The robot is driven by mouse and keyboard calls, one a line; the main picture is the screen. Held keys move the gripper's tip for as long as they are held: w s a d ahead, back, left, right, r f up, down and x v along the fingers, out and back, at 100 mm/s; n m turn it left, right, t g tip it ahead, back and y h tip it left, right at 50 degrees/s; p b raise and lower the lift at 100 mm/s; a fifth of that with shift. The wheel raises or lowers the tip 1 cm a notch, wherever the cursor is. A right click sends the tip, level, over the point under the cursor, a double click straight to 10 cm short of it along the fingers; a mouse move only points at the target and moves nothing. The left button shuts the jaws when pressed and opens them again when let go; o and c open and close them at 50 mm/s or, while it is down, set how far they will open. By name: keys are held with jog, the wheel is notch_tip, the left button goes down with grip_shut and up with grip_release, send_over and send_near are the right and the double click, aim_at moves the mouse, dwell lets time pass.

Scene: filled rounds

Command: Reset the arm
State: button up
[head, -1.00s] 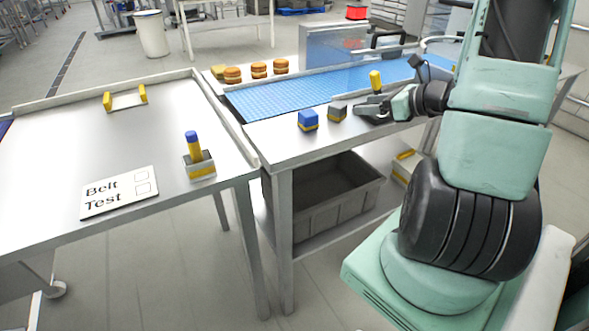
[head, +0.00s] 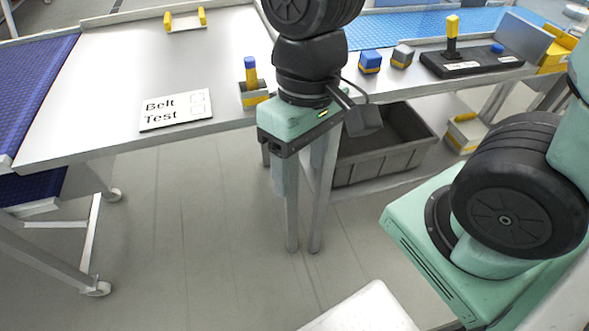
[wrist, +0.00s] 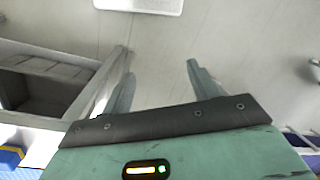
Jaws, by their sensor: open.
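My gripper points down in the head view (head: 286,190), in front of the gap between the two metal tables. Its teal body covers part of the table edge and a table leg. In the wrist view, its two fingers (wrist: 160,80) are spread apart with bare floor between them. Nothing is held, and the fingers touch nothing that I can see.
A grey crate (head: 375,165) sits below.

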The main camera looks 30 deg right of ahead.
jog(key=a+n, duration=0.1)
jog(key=n, duration=0.1)
jog(key=s+a+n+t, duration=0.1)
jog(key=shift+s+r+n+h, duration=0.3)
jog(key=shift+r+n, duration=0.05)
jog(key=shift+n, duration=0.05)
